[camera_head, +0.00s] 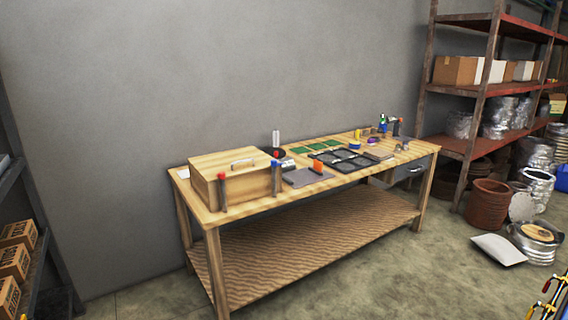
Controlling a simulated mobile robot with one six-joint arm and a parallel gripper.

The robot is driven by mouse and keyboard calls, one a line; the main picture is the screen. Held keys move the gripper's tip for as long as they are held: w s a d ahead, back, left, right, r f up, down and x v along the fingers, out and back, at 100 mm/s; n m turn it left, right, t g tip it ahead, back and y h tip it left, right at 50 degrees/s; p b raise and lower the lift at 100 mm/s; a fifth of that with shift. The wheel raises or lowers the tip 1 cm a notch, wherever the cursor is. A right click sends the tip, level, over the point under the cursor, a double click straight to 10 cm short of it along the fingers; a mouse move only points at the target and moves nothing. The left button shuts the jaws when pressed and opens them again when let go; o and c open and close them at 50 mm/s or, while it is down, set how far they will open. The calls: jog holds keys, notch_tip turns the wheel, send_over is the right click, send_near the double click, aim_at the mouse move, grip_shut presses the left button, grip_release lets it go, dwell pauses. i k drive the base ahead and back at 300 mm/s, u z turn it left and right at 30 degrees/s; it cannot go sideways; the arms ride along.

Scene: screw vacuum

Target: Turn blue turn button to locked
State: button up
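A wooden workbench (310,199) stands against the grey wall. A wooden box (238,177) with a handle on its lid sits at its left end. At the box's front right corner is a grey post with a blue top (274,163), possibly the blue turn button. Its turn position is too small to tell. A similar post with a red top (222,178) is at the front left corner. Another small blue object (382,126) lies among items at the bench's far right end; I cannot tell what it is. My gripper is not in view.
Black trays (341,158), green boards (319,147) and an orange item (316,166) lie on the bench. Shelves with boxes (13,262) are left. Floor before the bench is clear.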

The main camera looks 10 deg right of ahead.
aim_at(273, 162)
jog(key=u, duration=0.1)
jog(key=i, duration=0.95)
jog(key=z, duration=0.3)
jog(key=k, duration=0.55)
jog(key=u, duration=1.25)
